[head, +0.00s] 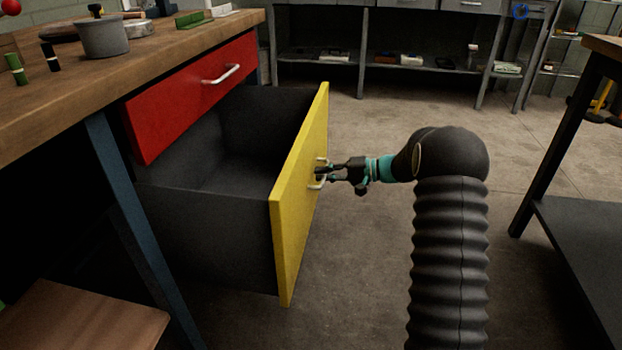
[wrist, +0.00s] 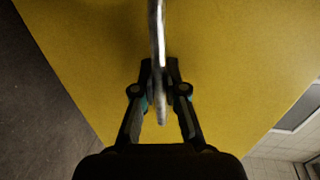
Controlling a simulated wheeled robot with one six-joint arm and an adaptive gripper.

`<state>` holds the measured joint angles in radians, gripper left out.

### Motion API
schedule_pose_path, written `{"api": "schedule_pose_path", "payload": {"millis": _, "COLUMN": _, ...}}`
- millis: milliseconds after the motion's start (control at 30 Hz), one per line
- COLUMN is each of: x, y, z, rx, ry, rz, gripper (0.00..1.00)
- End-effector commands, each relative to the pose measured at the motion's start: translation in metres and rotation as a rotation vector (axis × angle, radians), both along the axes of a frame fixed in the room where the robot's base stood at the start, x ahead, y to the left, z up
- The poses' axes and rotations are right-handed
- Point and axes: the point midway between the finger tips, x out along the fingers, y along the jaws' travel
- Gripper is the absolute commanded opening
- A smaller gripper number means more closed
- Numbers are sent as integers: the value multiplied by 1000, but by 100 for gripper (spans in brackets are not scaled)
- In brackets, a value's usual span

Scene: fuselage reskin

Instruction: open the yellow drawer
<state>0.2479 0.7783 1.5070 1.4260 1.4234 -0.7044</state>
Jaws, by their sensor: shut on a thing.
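The yellow drawer (head: 299,205) stands pulled out far from under the workbench, below the red drawer. Its dark inside (head: 215,185) shows and looks empty. Its pale metal handle (head: 318,184) is on the front face, partly hidden by my gripper in the head view. My gripper (head: 324,173) reaches the handle from the right. In the wrist view, the fingers of my gripper (wrist: 160,92) are closed on the handle (wrist: 157,40), with the yellow front (wrist: 90,60) filling most of the picture behind.
The red drawer (head: 195,95) is above and looks shut. The wooden bench top (head: 40,103) holds a grey pot (head: 104,37) and small items. A blue bench leg (head: 140,230) stands at left. A dark table (head: 585,245) is at right. Open floor (head: 370,270) lies between.

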Motion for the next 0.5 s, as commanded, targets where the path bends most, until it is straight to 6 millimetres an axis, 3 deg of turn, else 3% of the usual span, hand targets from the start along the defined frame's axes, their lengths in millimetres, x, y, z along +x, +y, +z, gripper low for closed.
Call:
{"api": "schedule_pose_path", "payload": {"millis": 200, "x": 1, "y": -17, "z": -1, "rx": 0, "ry": 2, "rz": 1, "gripper": 0}}
{"api": "schedule_pose_path", "payload": {"millis": 500, "x": 1, "y": -22, "z": -1, "rx": 0, "ry": 3, "rz": -3, "gripper": 0}}
